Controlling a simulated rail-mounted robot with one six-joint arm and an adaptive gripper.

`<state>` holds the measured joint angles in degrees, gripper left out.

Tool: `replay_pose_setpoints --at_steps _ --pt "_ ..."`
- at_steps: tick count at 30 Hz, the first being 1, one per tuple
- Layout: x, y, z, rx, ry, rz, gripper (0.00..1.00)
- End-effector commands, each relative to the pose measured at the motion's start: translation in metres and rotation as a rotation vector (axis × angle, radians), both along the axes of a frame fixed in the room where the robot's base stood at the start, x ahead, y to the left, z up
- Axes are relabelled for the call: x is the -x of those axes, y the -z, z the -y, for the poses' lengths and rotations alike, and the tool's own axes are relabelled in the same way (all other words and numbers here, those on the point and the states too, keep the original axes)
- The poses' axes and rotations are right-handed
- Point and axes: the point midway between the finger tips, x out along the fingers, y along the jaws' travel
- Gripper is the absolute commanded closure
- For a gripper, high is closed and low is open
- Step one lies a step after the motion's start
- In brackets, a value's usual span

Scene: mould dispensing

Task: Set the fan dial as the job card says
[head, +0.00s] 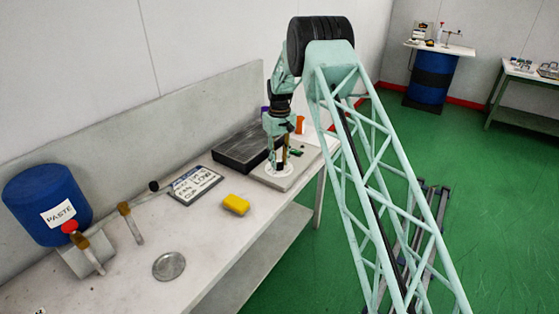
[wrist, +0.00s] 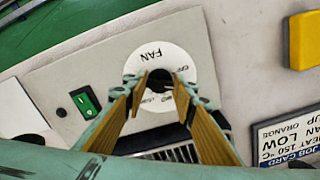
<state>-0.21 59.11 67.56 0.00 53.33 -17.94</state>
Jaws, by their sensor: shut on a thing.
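The fan dial's white round plate (wrist: 152,57) is marked FAN, with smaller words partly hidden by my fingers. Its black knob (wrist: 159,75) sits between the fingertips of my gripper (wrist: 160,88), which is shut on it. I cannot tell which mark the knob points at. In the head view my gripper (head: 279,163) reaches straight down onto the plate (head: 266,174). The job card (wrist: 296,134) lies to the right in the wrist view, partly cut off; "150 °C", "LOW" and "ORANGE" are readable. It also shows in the head view (head: 193,185).
A green switch (wrist: 85,102) is beside the dial on the grey panel (wrist: 62,85). A dark box (head: 240,147) stands behind it. A yellow block (head: 236,204), a metal disc (head: 169,266) and a blue PASTE drum (head: 45,200) are on the bench.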

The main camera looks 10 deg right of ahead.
Motion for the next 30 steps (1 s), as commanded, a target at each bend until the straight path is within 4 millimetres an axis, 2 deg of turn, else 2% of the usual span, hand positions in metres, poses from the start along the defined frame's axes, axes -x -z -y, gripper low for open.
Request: replay_pose_setpoints --at_steps 12,29,30 --pt "0.0004 -0.0001 -0.0006 0.0 0.203 -0.001 0.86" --pt "0.0003 0.0002 -0.0007 0.0 0.233 0.0 0.86" --pt "0.0003 0.0002 -0.0007 0.0 0.233 0.0 0.72"
